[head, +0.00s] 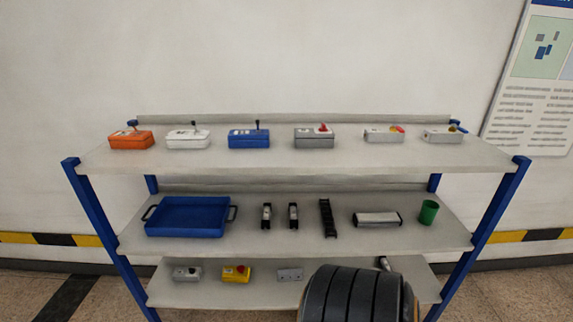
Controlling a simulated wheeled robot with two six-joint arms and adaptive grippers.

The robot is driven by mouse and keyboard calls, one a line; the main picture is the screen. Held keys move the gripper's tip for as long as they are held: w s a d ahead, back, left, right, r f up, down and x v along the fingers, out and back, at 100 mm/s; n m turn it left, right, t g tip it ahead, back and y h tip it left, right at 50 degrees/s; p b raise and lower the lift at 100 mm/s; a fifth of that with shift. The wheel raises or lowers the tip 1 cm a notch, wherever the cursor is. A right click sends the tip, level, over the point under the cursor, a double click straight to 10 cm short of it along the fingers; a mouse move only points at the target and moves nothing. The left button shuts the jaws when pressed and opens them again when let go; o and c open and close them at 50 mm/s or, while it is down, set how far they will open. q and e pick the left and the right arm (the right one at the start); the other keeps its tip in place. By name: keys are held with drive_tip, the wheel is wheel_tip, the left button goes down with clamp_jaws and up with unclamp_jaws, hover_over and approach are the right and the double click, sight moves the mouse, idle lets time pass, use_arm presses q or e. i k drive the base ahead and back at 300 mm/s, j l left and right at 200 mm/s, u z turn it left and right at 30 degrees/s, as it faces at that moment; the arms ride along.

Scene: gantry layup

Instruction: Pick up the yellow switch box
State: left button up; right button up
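The yellow switch box (236,274) sits on the bottom shelf of the rack, left of the middle. It has a red button on its top. It stands between a grey box with a dark knob (187,273) on its left and a plain grey box (290,274) on its right, apart from both. Neither of my grippers is in view.
The rack has blue posts (98,215) and three grey shelves. Several switch boxes line the top shelf (300,160). A blue tray (187,217) and a green cup (428,212) stand on the middle shelf. A dark ribbed shape hides the bottom shelf's right part.

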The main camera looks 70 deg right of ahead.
sight(230, 274)
drive_tip(key=z, duration=1.55)
